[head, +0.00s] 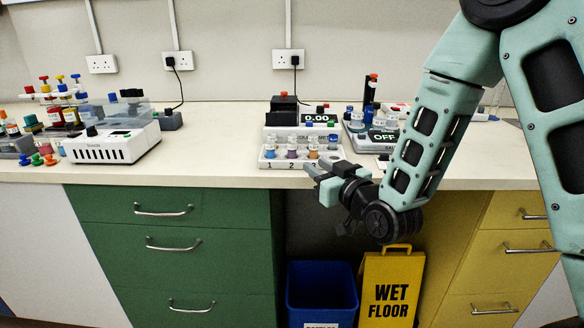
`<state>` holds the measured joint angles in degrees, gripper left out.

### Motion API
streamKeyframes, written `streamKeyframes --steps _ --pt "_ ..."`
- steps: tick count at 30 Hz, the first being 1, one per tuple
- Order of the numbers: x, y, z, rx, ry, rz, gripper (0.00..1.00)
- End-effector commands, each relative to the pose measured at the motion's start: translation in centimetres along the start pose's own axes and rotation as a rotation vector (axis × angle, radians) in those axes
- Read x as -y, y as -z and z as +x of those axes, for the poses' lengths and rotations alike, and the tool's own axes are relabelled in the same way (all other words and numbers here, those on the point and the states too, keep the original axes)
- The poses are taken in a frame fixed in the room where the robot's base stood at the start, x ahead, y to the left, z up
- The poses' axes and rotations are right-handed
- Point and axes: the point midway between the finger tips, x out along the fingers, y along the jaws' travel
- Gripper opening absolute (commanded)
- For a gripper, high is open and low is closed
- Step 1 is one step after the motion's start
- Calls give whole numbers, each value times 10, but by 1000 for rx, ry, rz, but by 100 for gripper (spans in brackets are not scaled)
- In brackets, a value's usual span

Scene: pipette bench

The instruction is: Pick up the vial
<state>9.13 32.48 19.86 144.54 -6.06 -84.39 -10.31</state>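Several small capped vials stand upright in a white numbered rack (264,164) near the front edge of the bench. They include a blue-capped vial (270,152), a purple one (292,151), an orange-capped one (313,150) and a blue one (332,143) at the right. I cannot tell which vial the task means. My gripper (314,182) is just in front of and below the rack's right end, at the bench edge. Its fingers look apart, with nothing seen between them. It hides part of the rack's right front corner.
Behind the rack are a scale reading 0.00 (320,118) and a device marked OFF (384,137). A white machine (112,147) and coloured bottles are at the left. Bare bench (210,150) lies between. Below are a blue bin (322,290) and a yellow wet-floor sign (391,290).

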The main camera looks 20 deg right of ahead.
Motion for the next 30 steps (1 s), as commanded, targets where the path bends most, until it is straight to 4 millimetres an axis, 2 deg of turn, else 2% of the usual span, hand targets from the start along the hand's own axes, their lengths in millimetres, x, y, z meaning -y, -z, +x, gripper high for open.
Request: streamKeyframes --steps 6,14,22,30 --pt "0 1 37 0 1 0 28" --pt "0 2 55 0 1 0 28" --pt "-2 3 93 0 0 0 28" --pt "-1 2 101 1 1 -1 28"
